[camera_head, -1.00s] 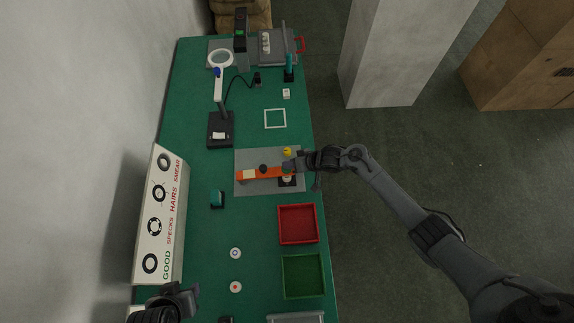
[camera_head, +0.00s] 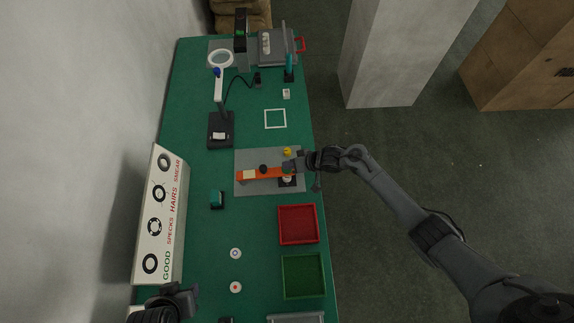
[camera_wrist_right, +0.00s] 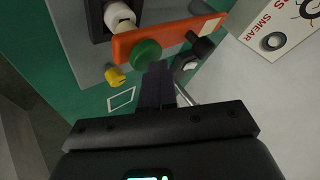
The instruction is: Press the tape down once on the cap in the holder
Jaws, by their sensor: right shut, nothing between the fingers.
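A long orange bar (camera_head: 265,174) lies across the grey plate in the head view; it also shows in the right wrist view (camera_wrist_right: 180,33) with a round green knob (camera_wrist_right: 146,53) at its side. A white cap (camera_wrist_right: 119,17) sits in a black holder (camera_wrist_right: 98,28) beside the bar's end; in the head view the cap (camera_head: 287,179) is small and partly covered. I cannot make out the tape as a separate thing. My right gripper (camera_wrist_right: 157,70) is shut and empty, its tips close to the green knob; contact is unclear. My left gripper (camera_head: 183,296) is at the lower left, away from the bar.
A yellow knob (camera_wrist_right: 115,77) stands near the bar on the grey plate (camera_head: 245,157). A red tray (camera_head: 298,206) and a green tray (camera_head: 303,256) lie in front. A magnifier lamp (camera_head: 220,95) and a sign board (camera_head: 160,215) stand on the left.

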